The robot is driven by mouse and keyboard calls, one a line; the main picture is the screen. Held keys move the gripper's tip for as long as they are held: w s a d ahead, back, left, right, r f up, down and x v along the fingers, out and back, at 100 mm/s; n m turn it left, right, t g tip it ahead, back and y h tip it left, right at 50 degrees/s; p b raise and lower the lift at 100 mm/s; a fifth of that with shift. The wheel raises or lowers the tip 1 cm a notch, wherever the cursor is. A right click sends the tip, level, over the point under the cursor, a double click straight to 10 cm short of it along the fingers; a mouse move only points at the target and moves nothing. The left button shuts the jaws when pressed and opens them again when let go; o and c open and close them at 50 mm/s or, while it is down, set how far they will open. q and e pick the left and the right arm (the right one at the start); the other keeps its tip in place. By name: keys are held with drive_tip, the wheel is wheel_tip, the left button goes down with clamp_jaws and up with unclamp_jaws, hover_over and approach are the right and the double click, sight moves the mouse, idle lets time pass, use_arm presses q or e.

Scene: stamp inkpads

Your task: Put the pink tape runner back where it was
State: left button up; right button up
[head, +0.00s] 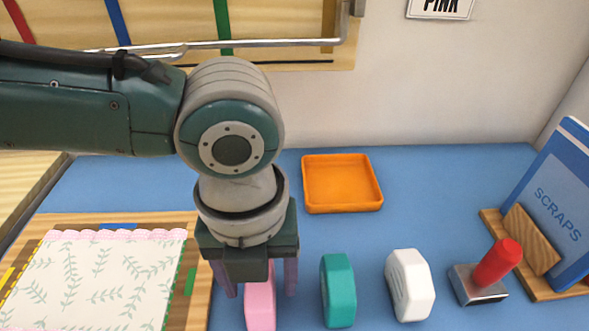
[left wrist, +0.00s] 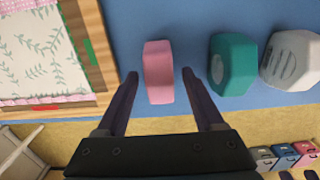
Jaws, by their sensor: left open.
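The pink tape runner (head: 260,306) stands on the blue table below my left gripper (head: 257,284). In the left wrist view the pink tape runner (left wrist: 158,72) lies between the spread fingertips of my left gripper (left wrist: 158,76), with blue table showing on both sides of it. The gripper is open, its fingers to either side of the runner and apart from it. A teal tape runner (head: 338,290) and a white one (head: 409,285) stand in a row to its right. My right gripper is not in view.
A wooden board (head: 198,285) with leaf-patterned paper (head: 95,280) lies at the left. An orange tray (head: 342,183) stands behind, empty. A red-handled stamp (head: 490,270) and a blue scraps book (head: 560,205) on a wooden stand are at the right. A "PINK" sign (head: 440,8) hangs on the wall.

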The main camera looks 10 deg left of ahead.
use_arm(q)
wheel_tip(320, 180, up, 12)
drive_tip(key=p, duration=0.2)
drive_tip(key=s+d+n+t+h, duration=0.2)
drive_tip(key=s+d+n+h, duration=0.35)
drive_tip(key=d+n, duration=0.5)
drive_tip(key=s+a+f+n+y, duration=0.2)
drive_tip(key=s+a+n, duration=0.1)
drive_tip(key=a+n, duration=0.7)
drive_tip(key=s+a+f+n+t+y, duration=0.1)
drive_tip(key=s+a+f+n+y, duration=0.1)
drive_tip(key=a+n, duration=0.8)
drive_tip(key=shift+s+t+y, duration=0.3)
drive_tip(key=shift+s+y, duration=0.35)
drive_tip(key=shift+s, duration=0.2)
drive_tip(key=shift+d+r, duration=0.1)
